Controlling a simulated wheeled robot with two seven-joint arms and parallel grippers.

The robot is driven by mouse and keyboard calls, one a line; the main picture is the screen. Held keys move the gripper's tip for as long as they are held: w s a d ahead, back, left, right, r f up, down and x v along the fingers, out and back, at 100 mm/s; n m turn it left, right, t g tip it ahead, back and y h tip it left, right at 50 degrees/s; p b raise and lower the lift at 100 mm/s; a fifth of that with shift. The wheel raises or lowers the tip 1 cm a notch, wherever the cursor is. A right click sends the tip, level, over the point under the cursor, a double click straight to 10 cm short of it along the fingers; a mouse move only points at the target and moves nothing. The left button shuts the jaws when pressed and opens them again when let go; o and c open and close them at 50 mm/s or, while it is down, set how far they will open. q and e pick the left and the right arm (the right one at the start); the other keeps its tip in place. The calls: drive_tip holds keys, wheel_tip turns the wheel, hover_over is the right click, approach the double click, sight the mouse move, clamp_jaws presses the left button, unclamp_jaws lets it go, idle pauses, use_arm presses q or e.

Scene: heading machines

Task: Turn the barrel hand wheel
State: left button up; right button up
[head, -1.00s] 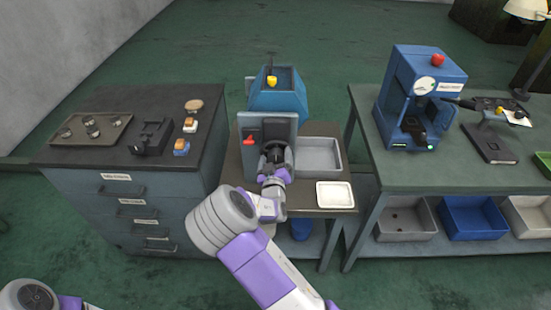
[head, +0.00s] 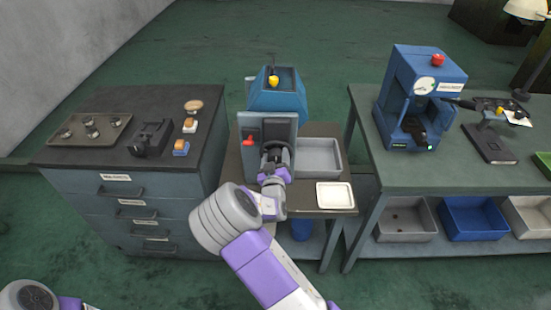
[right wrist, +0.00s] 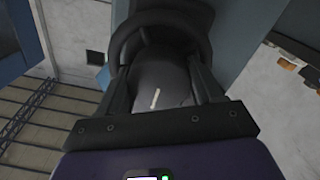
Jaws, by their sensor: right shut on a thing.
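The barrel hand wheel (head: 277,146) is a dark ring on the front of the blue-grey machine (head: 274,130) in the middle of the head view. In the right wrist view the wheel (right wrist: 160,22) is a black rim around a dark hub with a short pale mark (right wrist: 155,98). My right gripper (head: 275,162) is at the wheel and shut on it, its fingers reaching to the rim on both sides. The gripper and wrist hide the wheel's lower part in the head view. My left gripper is out of view; only part of my left arm shows at lower left.
A grey tray (head: 321,170) and a white tray (head: 335,195) lie to the right. A drawer cabinet (head: 150,200) stands close on the left, and a green bench (head: 385,190) on the right.

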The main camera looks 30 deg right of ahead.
drive_tip(key=m+b, duration=0.4)
drive_tip(key=m, duration=0.1)
drive_tip(key=shift+d+f, duration=0.1)
drive_tip(key=shift+d, duration=0.05)
drive_tip(key=shift+m+b, duration=1.95)
drive_tip(key=shift+m, duration=0.25)
drive_tip(key=shift+r, duration=0.2)
drive_tip(key=o, duration=1)
drive_tip(key=shift+s, duration=0.1)
drive_tip(key=p+v, duration=0.1)
drive_tip(key=v, duration=0.6)
drive_tip(key=shift+s, duration=0.25)
